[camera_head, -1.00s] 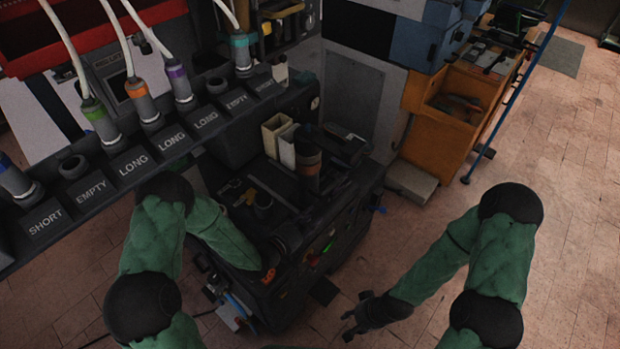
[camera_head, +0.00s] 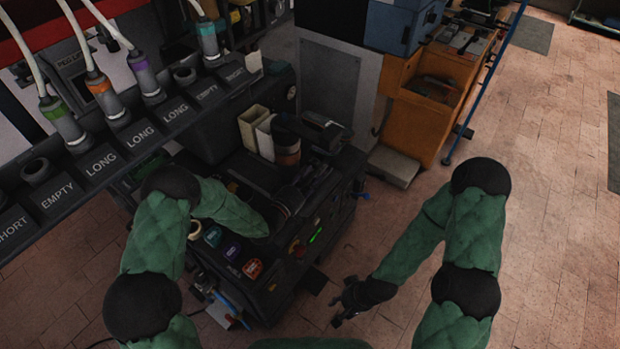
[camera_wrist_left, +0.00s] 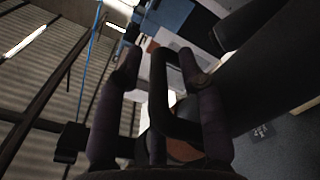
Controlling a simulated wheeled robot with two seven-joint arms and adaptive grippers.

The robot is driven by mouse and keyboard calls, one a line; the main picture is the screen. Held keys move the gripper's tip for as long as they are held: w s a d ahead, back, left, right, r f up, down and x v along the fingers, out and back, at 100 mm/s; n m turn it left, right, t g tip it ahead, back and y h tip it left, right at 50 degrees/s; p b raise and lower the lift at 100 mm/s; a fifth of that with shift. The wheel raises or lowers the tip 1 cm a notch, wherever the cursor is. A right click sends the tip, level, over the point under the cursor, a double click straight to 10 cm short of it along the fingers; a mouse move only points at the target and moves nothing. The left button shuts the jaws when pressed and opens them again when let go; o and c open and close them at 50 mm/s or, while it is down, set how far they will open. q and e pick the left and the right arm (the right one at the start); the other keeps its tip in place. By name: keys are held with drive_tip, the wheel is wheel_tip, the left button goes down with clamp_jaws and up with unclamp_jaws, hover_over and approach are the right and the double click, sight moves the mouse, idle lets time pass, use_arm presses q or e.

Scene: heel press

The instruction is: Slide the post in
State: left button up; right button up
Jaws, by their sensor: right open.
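A dark cylinder with a brown band (camera_head: 287,153) stands upright on the dark machine (camera_head: 345,185); I cannot tell whether it is the post. My left gripper (camera_head: 290,197) is low over the machine top, in front of the cylinder, and hard to make out against it. In the left wrist view its two fingers (camera_wrist_left: 160,68) are spread, with a black loop-shaped bar (camera_wrist_left: 158,100) between them. The left finger stands apart from the bar; the right one overlaps it. A brown round surface (camera_wrist_left: 183,150) shows below. My right gripper (camera_head: 348,302) is open and empty above the floor.
A rack with labelled slots (camera_head: 130,150) and cabled tools crosses the left. Pale boxes (camera_head: 253,125) stand beside the cylinder. Small coloured pots (camera_head: 232,250) sit on the machine's near ledge. An orange cabinet (camera_head: 425,125) is behind; the tiled floor at right is clear.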

use_arm(q)
drive_tip(key=shift+w+d, duration=0.2)
drive_tip(key=shift+w, duration=0.05)
clamp_jaws()
